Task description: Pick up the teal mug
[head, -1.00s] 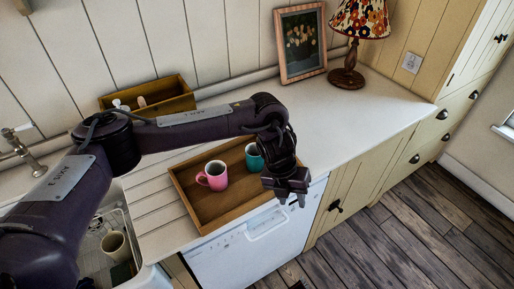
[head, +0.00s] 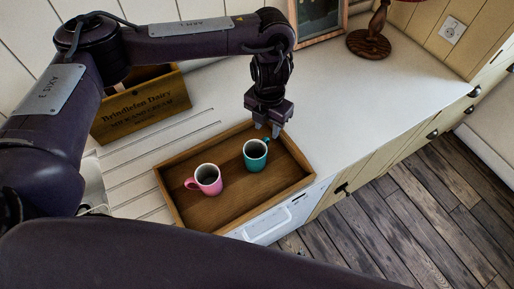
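The teal mug (head: 255,156) stands upright in a wooden tray (head: 292,178) on the counter. Its handle points toward the upper right, close to my fingers. A pink mug (head: 207,180) stands to its left in the same tray, with its handle to the left. My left gripper (head: 267,129) points down just behind the teal mug, at its upper right rim. Its fingertips look slightly apart; whether they touch the mug or its handle I cannot tell. My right gripper is out of view.
A wooden dairy crate (head: 142,108) stands at the back left of the tray. A lamp base (head: 369,43) and a picture frame (head: 320,18) are at the back. The white counter right of the tray (head: 370,100) is clear. My own dark arm link covers the bottom.

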